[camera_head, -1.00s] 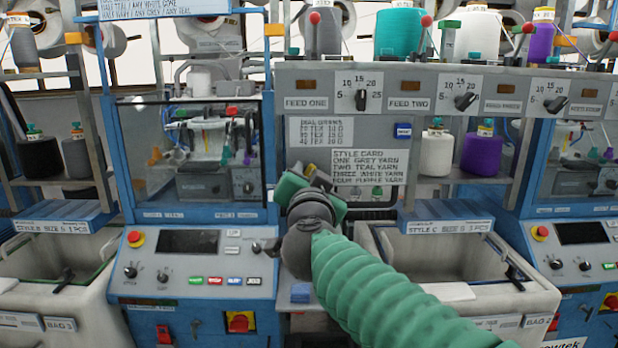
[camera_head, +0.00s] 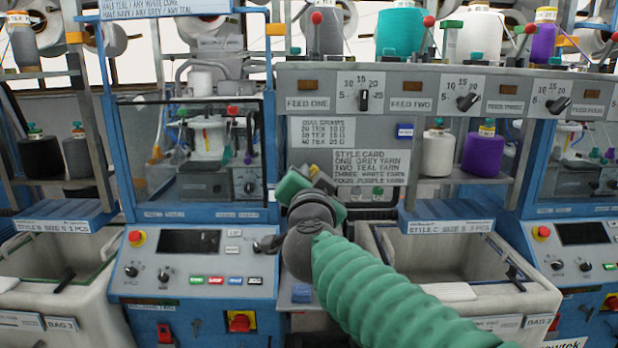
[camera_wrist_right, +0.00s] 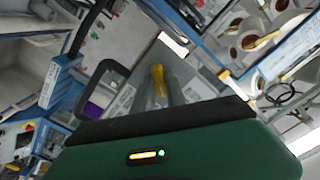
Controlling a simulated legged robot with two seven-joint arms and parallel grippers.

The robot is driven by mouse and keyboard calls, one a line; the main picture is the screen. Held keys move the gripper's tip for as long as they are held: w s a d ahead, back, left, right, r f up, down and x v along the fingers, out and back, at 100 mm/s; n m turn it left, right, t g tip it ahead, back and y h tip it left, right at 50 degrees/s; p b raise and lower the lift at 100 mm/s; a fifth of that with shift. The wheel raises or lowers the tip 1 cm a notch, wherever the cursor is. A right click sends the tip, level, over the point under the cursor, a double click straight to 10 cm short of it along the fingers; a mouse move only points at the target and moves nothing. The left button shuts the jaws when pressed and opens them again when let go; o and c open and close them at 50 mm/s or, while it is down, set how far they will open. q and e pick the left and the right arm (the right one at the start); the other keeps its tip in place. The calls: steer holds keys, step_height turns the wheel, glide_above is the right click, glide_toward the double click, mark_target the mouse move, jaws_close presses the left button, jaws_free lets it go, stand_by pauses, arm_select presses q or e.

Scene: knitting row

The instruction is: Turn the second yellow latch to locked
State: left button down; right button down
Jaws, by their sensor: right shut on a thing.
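My right gripper (camera_head: 318,178) reaches in from the lower right with its green sleeve. My own gripper hides much of the panel there. I cannot tell from the picture which latch in order it is. My left gripper is not in view.
The style card (camera_head: 370,167) and a row of feed dials (camera_head: 364,99) are above the gripper. A control panel (camera_head: 196,264) with buttons lies to the left. An open grey bin (camera_head: 385,262) stands to the right. A black loop handle (camera_wrist_right: 88,88) is close beside the fingers.

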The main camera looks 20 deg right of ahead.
steer(key=m, duration=1)
steer(key=shift+f, duration=0.35)
steer(key=shift+m, duration=0.3)
steer(key=c, duration=1.6)
jaws_free()
steer(key=shift+c, duration=0.2)
steer(key=shift+o, duration=1.3)
steer(key=shift+s+d+r, duration=0.1)
steer(key=shift+d+r, duration=0.05)
steer(key=shift+s, duration=0.1)
